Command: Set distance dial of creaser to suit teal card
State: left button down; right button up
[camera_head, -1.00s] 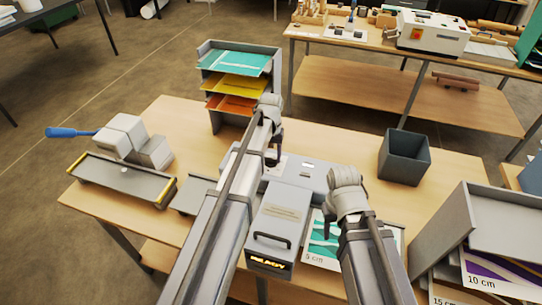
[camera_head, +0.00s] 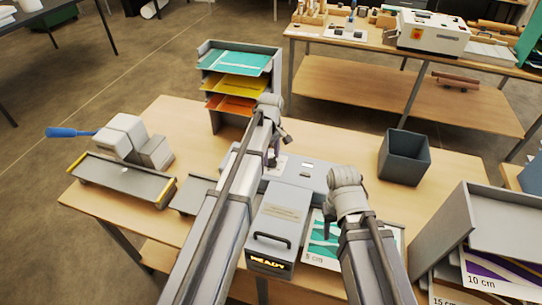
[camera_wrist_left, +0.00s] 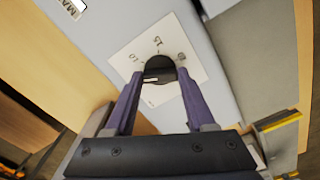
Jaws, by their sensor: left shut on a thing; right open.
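The creaser (camera_head: 315,177) is a grey machine in the middle of the near table. Its black distance dial (camera_wrist_left: 159,68) sits on a white plate with printed numbers, partly too small to read, in the left wrist view. A white mark shows on the dial's lower left. My left gripper (camera_head: 272,160) is shut on the dial, with purple fingers (camera_wrist_left: 155,83) on either side of the knob. Teal cards (camera_head: 233,63) lie in the rack's top tray. My right gripper (camera_head: 327,232) is open and empty, above a teal-patterned sheet (camera_head: 318,250) marked 5 cm.
The rack (camera_head: 214,88) also holds yellow and orange cards. The creaser's front unit has a black handle and a lit display (camera_head: 268,262) reading READY. A dark bin (camera_head: 404,160) stands right, a blue-handled device (camera_head: 120,138) left. Grey shelving (camera_head: 470,225) is at the right.

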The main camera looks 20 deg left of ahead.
aim_at(271, 159)
pick_arm(q)
jog(key=n, duration=0.5)
jog(key=shift+n, duration=0.4)
dwell(0.4)
jog(key=shift+c, duration=1.2)
grip_release()
notch_tip(271, 159, up, 8)
jog(key=p, duration=0.8)
jog(key=shift+f, duration=0.1)
jog(key=shift+s+f, duration=0.1)
